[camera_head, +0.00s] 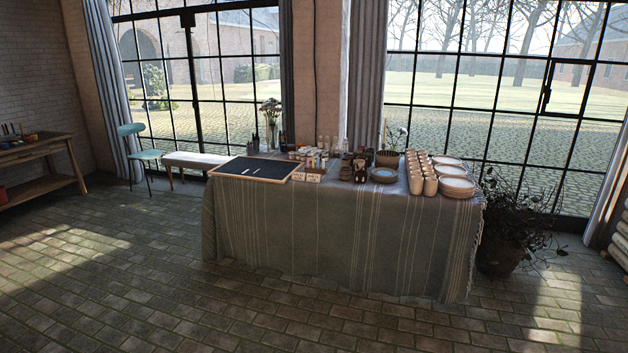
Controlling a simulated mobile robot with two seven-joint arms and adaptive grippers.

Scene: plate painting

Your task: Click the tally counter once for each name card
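Two small pale cards, which look like name cards, stand side by side near the table's front edge: a left card (298,176) and a right card (313,178). Their writing is too small to read. A dark wood-framed board (233,172) lies left of them with small white marks on it. I cannot make out a tally counter among the small items on the table. Neither of my grippers is in view.
The cloth-covered table (330,235) stands ahead, before tall windows. It bears small bottles (310,153), a bowl (387,159), cups (430,185) and stacked plates (457,187). A potted plant (500,258) stands at its right. The brick floor (250,320) in front is clear.

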